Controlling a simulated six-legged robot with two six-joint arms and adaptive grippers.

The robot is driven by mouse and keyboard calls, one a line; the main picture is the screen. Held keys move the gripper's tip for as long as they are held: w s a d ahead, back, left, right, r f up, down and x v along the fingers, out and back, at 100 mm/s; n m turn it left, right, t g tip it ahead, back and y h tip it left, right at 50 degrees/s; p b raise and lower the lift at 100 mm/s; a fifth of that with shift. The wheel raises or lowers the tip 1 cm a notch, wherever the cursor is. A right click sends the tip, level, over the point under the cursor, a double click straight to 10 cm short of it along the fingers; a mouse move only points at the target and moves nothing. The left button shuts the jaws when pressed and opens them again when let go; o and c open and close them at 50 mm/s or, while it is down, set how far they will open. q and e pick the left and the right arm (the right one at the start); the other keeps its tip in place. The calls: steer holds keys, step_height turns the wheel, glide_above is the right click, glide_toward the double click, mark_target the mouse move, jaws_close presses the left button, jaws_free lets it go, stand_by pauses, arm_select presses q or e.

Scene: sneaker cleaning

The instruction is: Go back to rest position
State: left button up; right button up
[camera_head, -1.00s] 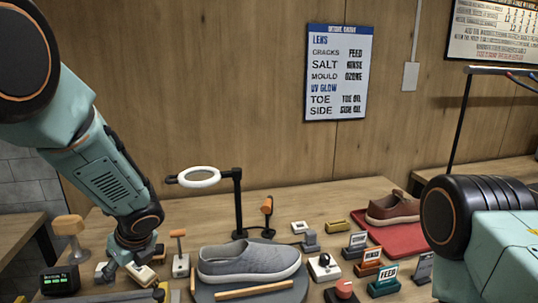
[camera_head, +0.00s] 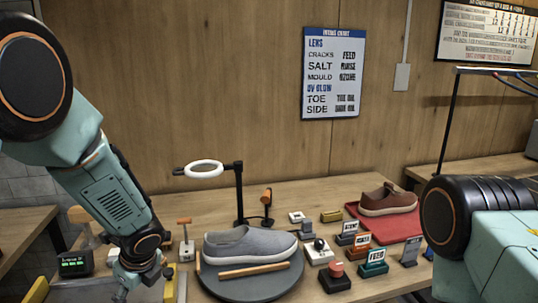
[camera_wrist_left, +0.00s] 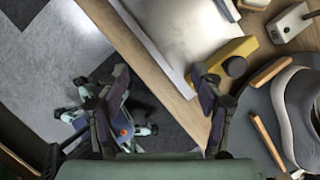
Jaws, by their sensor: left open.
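My left gripper (camera_head: 140,278) is low at the front left of the table in the head view. In the left wrist view it is open (camera_wrist_left: 160,82), with nothing between its fingers; the table's front edge and the floor show beneath it. The grey sneaker (camera_head: 250,245) sits on a dark round stand (camera_head: 262,288) to the right of this gripper, apart from it. The sneaker's edge also shows at the right of the wrist view (camera_wrist_left: 303,110). My right arm comes in at the right of the head view, but its gripper is outside the picture.
A ring lens (camera_head: 205,168) stands behind the sneaker. A yellow block with a black knob (camera_wrist_left: 228,58) and a pale plate (camera_wrist_left: 180,30) lie near the table edge by my left gripper. A red button block (camera_head: 335,277), label stands (camera_head: 372,262) and a brown shoe (camera_head: 388,200) are rightward.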

arm_select(q)
steer(key=s+d+f+n+g+h, duration=0.1)
steer(key=s+d+f+n+h, duration=0.1)
steer(key=s+d+f+n, duration=0.4)
steer(key=s+d+f+n+g+h, duration=0.25)
steer(key=s+f+n, duration=0.25)
steer(key=s+f, duration=0.55)
steer(key=s+a+f+n, duration=0.1)
steer(key=s+a+n, duration=0.2)
steer(key=s+n, duration=1.2)
step_height(320, 180, down, 10)
steer(key=s+m+b, duration=0.2)
steer(key=m+b, duration=0.1)
steer(key=b, duration=0.7)
steer(key=shift+d+t+y, duration=0.25)
steer(key=shift+t+y, duration=0.1)
steer(key=shift+t, duration=0.1)
arm_select(e)
step_height(320, 180, down, 10)
steer(key=shift+w, duration=0.3)
steer(key=shift+w+a, duration=0.1)
arm_select(q)
steer(key=shift+o, duration=0.5)
